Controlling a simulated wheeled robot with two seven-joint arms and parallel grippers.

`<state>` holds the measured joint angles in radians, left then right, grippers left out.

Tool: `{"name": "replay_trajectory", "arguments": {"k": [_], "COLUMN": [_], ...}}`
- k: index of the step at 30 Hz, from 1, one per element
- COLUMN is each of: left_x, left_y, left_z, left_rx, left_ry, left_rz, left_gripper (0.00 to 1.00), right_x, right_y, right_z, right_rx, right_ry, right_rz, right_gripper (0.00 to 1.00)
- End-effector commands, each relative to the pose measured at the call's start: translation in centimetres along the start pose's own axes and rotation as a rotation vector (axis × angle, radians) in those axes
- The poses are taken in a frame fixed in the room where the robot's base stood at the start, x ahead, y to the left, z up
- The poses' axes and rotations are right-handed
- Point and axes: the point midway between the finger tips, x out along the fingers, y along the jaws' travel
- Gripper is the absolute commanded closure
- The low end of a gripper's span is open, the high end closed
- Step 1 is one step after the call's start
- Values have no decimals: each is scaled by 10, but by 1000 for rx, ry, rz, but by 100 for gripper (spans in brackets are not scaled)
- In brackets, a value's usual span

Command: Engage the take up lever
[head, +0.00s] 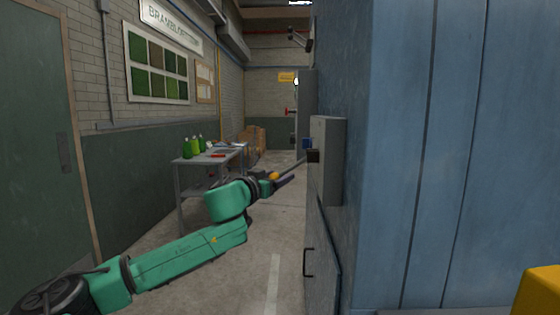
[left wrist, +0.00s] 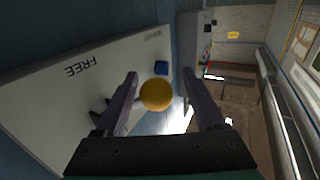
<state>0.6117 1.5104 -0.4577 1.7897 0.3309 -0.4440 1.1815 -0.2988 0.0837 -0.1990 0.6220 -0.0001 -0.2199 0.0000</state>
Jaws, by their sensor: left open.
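In the left wrist view the knob (left wrist: 156,95) appears between the open fingers (left wrist: 160,80), with a gap on each side. The box's pale face (left wrist: 60,85) reads "FREE"; a second small label near its far end is too small to read. My right gripper is not in view.
The blue machine wall (head: 450,150) fills the right side, with a handled panel (head: 322,260) below the box. A grey table (head: 210,160) with green bottles stands beyond my arm by the left wall. The floor between is clear. Something yellow (head: 540,292) shows at the lower right.

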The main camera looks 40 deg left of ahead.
Motion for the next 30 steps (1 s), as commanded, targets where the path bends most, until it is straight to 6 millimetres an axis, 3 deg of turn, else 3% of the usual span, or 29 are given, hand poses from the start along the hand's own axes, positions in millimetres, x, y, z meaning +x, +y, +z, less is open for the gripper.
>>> {"name": "replay_trajectory", "arguments": {"k": [2, 11, 13, 17, 30], "left_x": [6, 10, 10, 10, 10], "left_y": [2, 3, 3, 3, 3], "left_z": [-4, 2, 2, 2, 0], "left_rx": [-1, 4, 4, 4, 1], "left_ry": [-1, -2, -2, -2, 0], "left_rz": [3, 4, 4, 4, 3], "left_gripper": [29, 29, 48, 98, 100], "right_x": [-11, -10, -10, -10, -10], "right_y": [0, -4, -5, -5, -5], "right_z": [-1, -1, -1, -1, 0], "right_rx": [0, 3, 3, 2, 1], "right_ry": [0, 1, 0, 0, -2], "right_rz": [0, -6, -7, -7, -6], "right_gripper": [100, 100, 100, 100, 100]}}
